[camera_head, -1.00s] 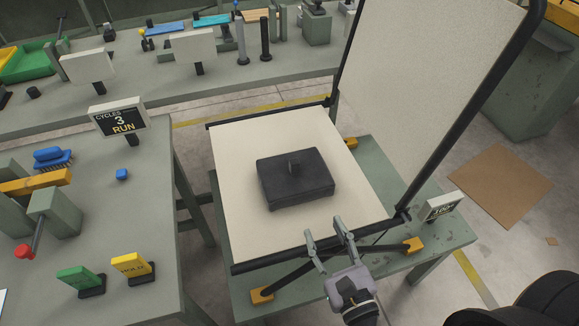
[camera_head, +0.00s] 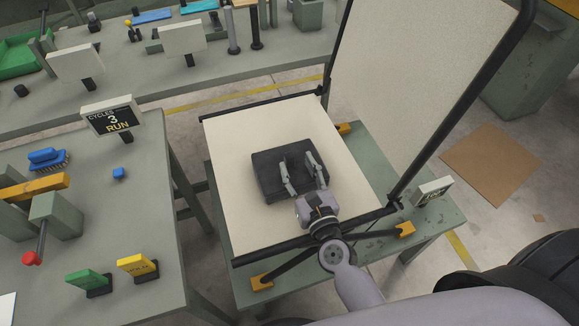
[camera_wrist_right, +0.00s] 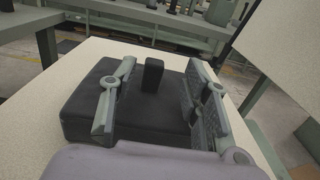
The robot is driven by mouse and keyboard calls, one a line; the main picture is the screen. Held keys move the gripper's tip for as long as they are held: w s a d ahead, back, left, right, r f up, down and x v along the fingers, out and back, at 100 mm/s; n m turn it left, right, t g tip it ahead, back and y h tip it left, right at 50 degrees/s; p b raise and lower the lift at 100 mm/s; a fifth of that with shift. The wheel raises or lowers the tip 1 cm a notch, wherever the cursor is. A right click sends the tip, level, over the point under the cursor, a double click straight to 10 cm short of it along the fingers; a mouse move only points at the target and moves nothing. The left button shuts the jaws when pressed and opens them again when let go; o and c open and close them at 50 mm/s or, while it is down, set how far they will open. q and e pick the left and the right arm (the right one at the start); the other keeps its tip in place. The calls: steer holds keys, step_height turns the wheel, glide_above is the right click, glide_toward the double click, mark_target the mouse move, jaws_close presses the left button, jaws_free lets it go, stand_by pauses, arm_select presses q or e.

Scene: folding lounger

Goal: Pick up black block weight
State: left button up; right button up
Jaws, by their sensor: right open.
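The black block weight (camera_head: 268,180) lies flat on the cream seat of the folding lounger (camera_head: 232,215). In the right wrist view the block (camera_wrist_right: 150,122) has a small upright black handle (camera_wrist_right: 153,75) on its top. My right gripper (camera_head: 298,162) is over the block in the head view and hides part of it. In the right wrist view the open fingers (camera_wrist_right: 158,98) stand on either side, with the handle between them and farther forward, apart from both. I cannot tell whether the fingers touch the block's top. My left gripper is not in view.
The lounger's cream backrest (camera_head: 400,95) rises at the right of the seat. The green table (camera_head: 440,222) supports the lounger.

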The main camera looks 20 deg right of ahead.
mark_target(291, 159)
steer(key=w, duration=0.3)
steer(key=w+p, duration=0.1)
steer(key=shift+w+a+f, duration=0.15)
steer(key=shift+w+a, duration=0.2)
steer(key=shift+w, duration=0.05)
steer(key=shift+s, duration=0.1)
jaws_close()
stand_by(0.5)
